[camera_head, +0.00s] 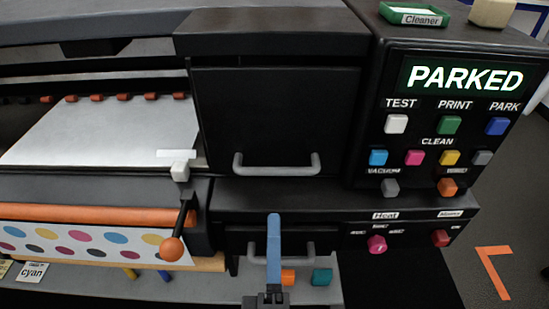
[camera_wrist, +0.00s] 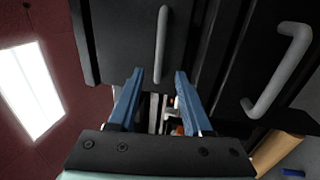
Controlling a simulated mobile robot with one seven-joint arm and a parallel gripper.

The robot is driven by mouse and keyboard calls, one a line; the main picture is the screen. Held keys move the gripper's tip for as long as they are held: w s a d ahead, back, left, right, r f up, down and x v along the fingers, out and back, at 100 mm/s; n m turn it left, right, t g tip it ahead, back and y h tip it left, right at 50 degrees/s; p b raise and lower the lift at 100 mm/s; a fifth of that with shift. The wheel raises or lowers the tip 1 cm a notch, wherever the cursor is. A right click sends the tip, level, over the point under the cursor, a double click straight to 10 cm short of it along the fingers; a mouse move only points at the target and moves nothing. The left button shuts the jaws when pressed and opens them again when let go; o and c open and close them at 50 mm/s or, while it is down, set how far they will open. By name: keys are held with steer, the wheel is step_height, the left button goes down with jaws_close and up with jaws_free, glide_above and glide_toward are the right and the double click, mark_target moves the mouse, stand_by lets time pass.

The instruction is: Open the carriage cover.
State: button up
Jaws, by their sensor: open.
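The carriage cover (camera_head: 275,120) is a black panel that looks closed, with a grey bar handle (camera_head: 276,168) along its lower edge. My gripper (camera_head: 273,217) is open and empty in front of the machine, below that handle in the head view. One blue finger shows there, overlapping the lower handle. In the wrist view, turned sideways, both blue fingers of my gripper (camera_wrist: 158,76) are apart. The cover handle (camera_wrist: 161,45) lies beyond the fingertips, in line with the gap between them. Contact is not apparent; the distance is hard to judge.
A lower black front has its own grey handle (camera_head: 250,252), also in the wrist view (camera_wrist: 282,70). A control panel reading PARKED (camera_head: 465,78) stands right. An orange-knobbed lever (camera_head: 172,249) and orange roller (camera_head: 90,215) are left. Orange and teal blocks (camera_head: 321,277) sit below.

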mark_target(275, 168)
steer(key=w, duration=0.4)
steer(key=w+r, duration=0.1)
steer(key=w, duration=0.3)
steer(key=w+r, duration=0.1)
steer(key=w, duration=0.3)
steer(key=shift+r, duration=0.15)
jaws_close()
stand_by(1.1)
